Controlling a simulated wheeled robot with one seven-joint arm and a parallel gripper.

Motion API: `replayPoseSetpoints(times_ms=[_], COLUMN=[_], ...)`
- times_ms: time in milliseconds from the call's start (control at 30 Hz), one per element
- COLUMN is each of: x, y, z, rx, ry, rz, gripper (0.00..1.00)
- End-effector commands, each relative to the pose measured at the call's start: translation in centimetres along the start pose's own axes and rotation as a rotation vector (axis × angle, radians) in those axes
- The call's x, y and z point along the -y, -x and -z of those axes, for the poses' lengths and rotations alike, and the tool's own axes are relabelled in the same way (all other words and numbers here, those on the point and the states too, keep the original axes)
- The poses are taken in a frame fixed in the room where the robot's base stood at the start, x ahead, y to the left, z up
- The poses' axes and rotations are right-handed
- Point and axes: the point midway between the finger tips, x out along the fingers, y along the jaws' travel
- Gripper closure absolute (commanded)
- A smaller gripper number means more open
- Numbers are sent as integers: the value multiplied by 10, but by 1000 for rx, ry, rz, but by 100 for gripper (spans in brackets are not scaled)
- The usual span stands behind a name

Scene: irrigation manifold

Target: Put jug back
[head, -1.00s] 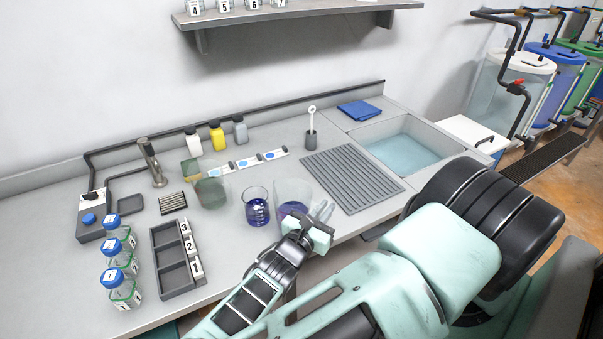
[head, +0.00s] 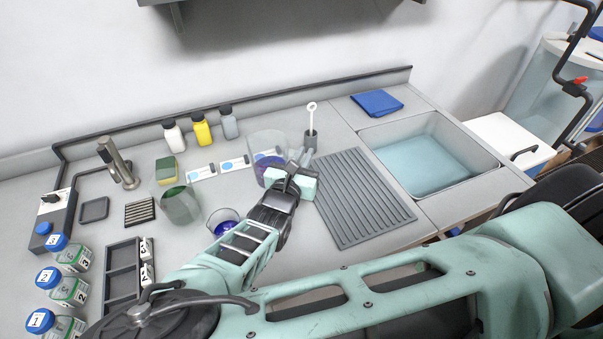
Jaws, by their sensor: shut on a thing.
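The jug (head: 267,145) is a wide clear vessel with purple liquid in its lower part. It looks upright, in front of the right end of a white strip with blue round marks (head: 203,173). My gripper (head: 298,169) is shut on the jug's right side, where a clear grey part, perhaps the handle, shows between the fingers. The gripper hides part of the jug's lower right. I cannot tell whether its base touches the counter.
A beaker with blue liquid (head: 221,224) stands close left of my wrist. A clear vessel with green contents (head: 181,205) is farther left. A ribbed grey drain mat (head: 360,200) and a sink (head: 428,155) lie right. A stirrer holder (head: 310,141) stands behind the gripper.

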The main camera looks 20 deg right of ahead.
Motion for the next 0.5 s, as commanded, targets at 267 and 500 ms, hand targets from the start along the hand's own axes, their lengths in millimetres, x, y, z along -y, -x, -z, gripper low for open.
replayPoseSetpoints(times_ms=[267,500], x=[0,0], y=[-1,-1], z=[23,52], rx=[3,2], ry=[-3,-2], rz=[3,4], gripper=[100,100])
